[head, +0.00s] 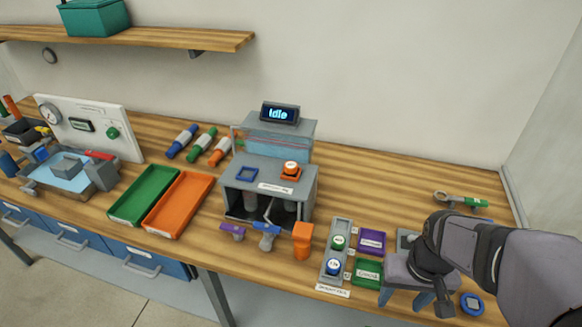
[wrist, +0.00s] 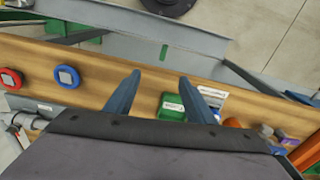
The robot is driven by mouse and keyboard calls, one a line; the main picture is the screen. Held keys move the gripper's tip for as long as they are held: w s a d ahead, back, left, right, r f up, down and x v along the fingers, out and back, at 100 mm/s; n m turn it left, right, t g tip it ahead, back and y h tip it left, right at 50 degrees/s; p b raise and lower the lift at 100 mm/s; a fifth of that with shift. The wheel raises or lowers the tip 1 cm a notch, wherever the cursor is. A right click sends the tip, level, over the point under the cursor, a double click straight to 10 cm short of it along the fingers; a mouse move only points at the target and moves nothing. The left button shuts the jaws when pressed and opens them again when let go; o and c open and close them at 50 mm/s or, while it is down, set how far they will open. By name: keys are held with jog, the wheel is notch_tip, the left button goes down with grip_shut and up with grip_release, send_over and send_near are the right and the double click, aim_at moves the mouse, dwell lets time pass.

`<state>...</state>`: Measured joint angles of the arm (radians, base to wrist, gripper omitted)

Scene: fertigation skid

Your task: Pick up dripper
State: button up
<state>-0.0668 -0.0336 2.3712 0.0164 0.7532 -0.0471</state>
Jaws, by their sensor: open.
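No thing is clearly marked as the dripper. A blue round disc with a pale square centre (head: 471,303) lies on the bench right of my gripper (head: 405,298); it may be one. The wrist view shows this blue disc (wrist: 67,76) left of my fingers and a red disc (wrist: 10,78) further left. My gripper is open and empty over the bench's front edge, its blue fingers (wrist: 160,78) apart. The red disc is hidden in the head view, perhaps behind my arm.
A green labelled box (head: 367,272) and a purple one (head: 371,241) stand left of my gripper, beside a grey button panel (head: 341,225). A green-ended wrench-like tool (head: 462,200) lies behind my arm. The grey station (head: 270,185) reads "Idle".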

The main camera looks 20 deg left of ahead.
jog(key=w+a+r+n+t+p, duration=0.1)
jog(key=w+a+r+n+p, duration=0.1)
jog(key=w+a+r, duration=0.4)
jog(key=w+a+r+n+p, duration=0.1)
jog(key=w+a+r, duration=0.1)
jog(key=w+a, duration=0.45)
jog(key=n+t+y+p, duration=0.2)
jog(key=n+y+p, duration=0.1)
jog(key=n, duration=0.2)
send_near(291, 165)
jog(key=f, duration=0.1)
jog(key=shift+p+x, duration=2.25)
jog(key=shift+x, duration=1.5)
jog(key=shift+w+a, duration=0.1)
jog(key=shift+c, duration=0.5)
jog(key=c, duration=1.1)
jog(key=shift+r, duration=0.15)
